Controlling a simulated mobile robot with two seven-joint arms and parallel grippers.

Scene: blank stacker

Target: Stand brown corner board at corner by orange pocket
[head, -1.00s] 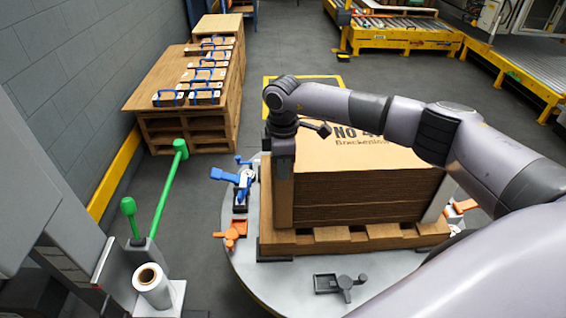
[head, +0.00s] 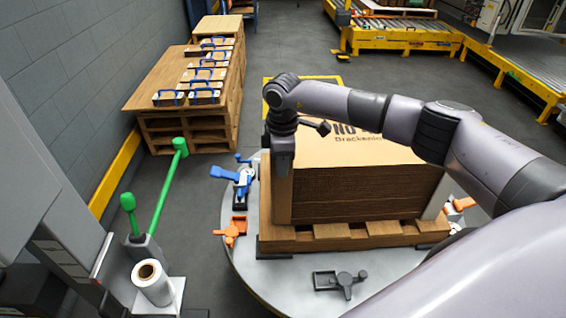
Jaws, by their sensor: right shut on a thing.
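The brown corner board (head: 282,200) stands upright at the near left corner of the carton stack (head: 360,195), its lower end at the pallet (head: 330,238). I cannot tell whether it touches the stack or its base. My right gripper (head: 283,168) points down and is shut on the upper part of the board; the jaws hide its top. An orange pocket (head: 234,231) sits on the round turntable (head: 246,262) just left of this corner. Another orange pocket (head: 461,204) is at the right, beside a pale corner board (head: 436,205). My left gripper is out of view.
A blue clamp-like fitting (head: 236,180) stands on the turntable left of the stack, and a dark one (head: 340,282) lies in front. Green-handled levers (head: 166,195) and a white film roll (head: 151,280) are at left. My right arm spans above the stack.

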